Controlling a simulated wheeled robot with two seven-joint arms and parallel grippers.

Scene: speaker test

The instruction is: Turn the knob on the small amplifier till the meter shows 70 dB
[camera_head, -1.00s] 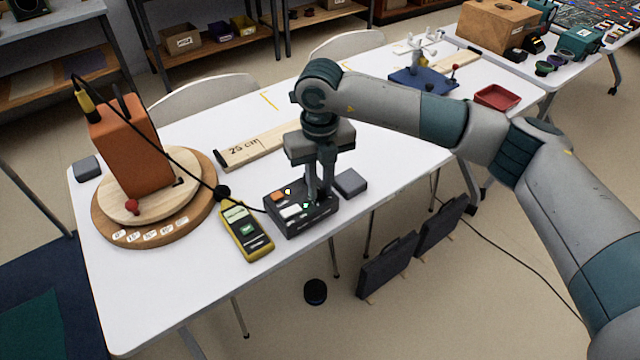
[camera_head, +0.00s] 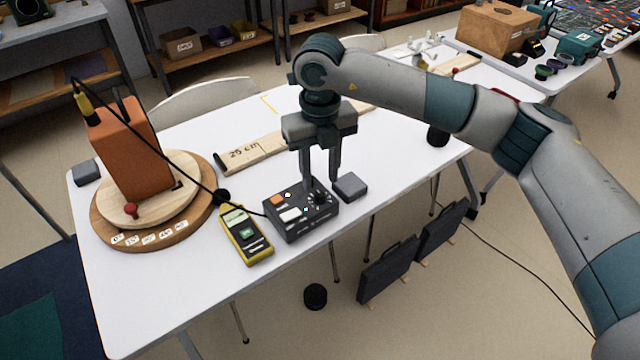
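The small dark amplifier (camera_head: 287,232) sits near the table's front edge, with an orange button, a pale panel and a dark knob (camera_head: 319,198) on top. My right gripper (camera_head: 321,182) points down over its right side. Its two fingers are apart, one on each side above the knob, with nothing between them. I cannot tell whether a fingertip touches the amplifier. The yellow sound meter (camera_head: 257,252) lies just left of the amplifier; its display is too small to read. My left gripper is out of view.
An orange speaker (camera_head: 130,150) stands on a round wooden turntable (camera_head: 197,205) at the left, with a black cable running from it towards the amplifier. A small grey block (camera_head: 350,186) lies right of the amplifier. A wooden bar marked 25 cm (camera_head: 250,152) lies behind.

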